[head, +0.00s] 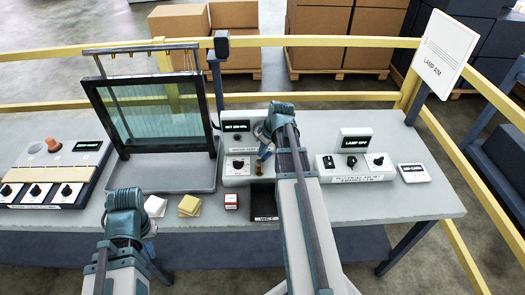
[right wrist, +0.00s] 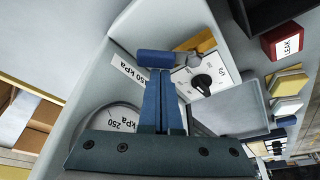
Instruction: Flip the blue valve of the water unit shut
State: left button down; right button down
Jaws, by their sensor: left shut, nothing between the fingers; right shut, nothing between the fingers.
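The water unit (head: 230,172) is a pale grey box with a display and dial, left of my right arm in the head view. The right wrist view shows its grey casing (right wrist: 128,28), a round gauge and a black knob. The blue valve handle (right wrist: 155,58) lies crosswise at the tips of my right gripper (right wrist: 164,74), beside a brass fitting (right wrist: 190,43). My right gripper, also in the head view (head: 266,147), is shut and empty; I cannot tell if it touches the handle.
A glass-panelled frame (head: 150,105) stands in a tray at left. Small white (head: 155,206), yellow (head: 189,205) and red-and-white (head: 231,201) blocks lie near the front. A lamp box (head: 355,166) is right of my arm. A yellow railing (head: 350,41) runs behind.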

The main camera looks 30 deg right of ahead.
aim_at(269, 157)
jog(key=shift+s+d+m+h, duration=0.15)
jog(key=shift+s+m+h, duration=0.25)
jog(key=shift+m, duration=0.5)
jog(key=shift+s+d+m, duration=0.1)
jog(key=shift+s+m, duration=0.1)
jog(key=shift+m, duration=0.6)
jog(key=m, duration=0.1)
jog(key=s+m+h, duration=0.1)
jog(key=m, duration=0.1)
jog(key=m+h, duration=0.1)
jog(key=m, duration=0.1)
jog(key=shift+s+d, duration=0.15)
jog(key=shift+s, duration=0.4)
jog(key=shift+r, duration=0.1)
jog(key=p+v, duration=0.9)
jog(key=v, duration=0.1)
